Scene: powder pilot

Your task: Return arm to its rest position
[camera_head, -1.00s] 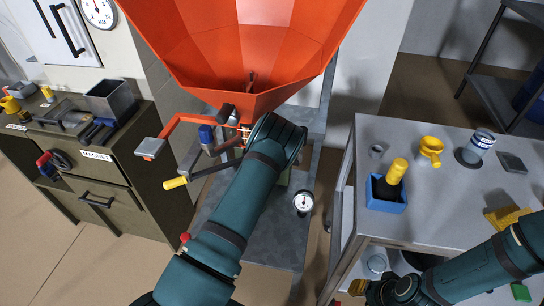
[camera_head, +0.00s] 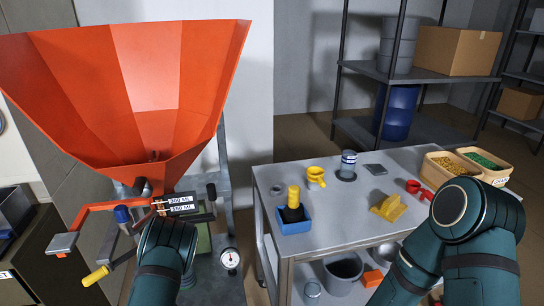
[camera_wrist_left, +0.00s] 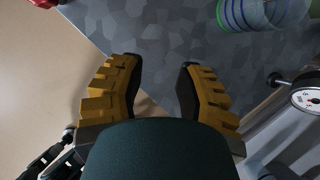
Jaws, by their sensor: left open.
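My left gripper (camera_wrist_left: 160,85) shows in the left wrist view. Its two yellow ribbed fingers with dark pads are spread wide, with nothing between them. Grey speckled flooring or plate lies beyond the fingertips. In the head view my left arm (camera_head: 163,262) rises from the bottom, in front of the orange hopper's outlet; its gripper is hidden there. My right arm (camera_head: 470,225) is bent at the lower right, in front of the metal table; its gripper is not clearly in view.
The orange hopper (camera_head: 140,95) has a yellow-handled lever (camera_head: 97,276) and a gauge (camera_head: 230,259) nearby. The metal table (camera_head: 335,215) holds a blue box (camera_head: 294,226), a yellow cup (camera_head: 316,177), a jar (camera_head: 348,164) and wooden trays (camera_head: 435,170). Shelves stand behind.

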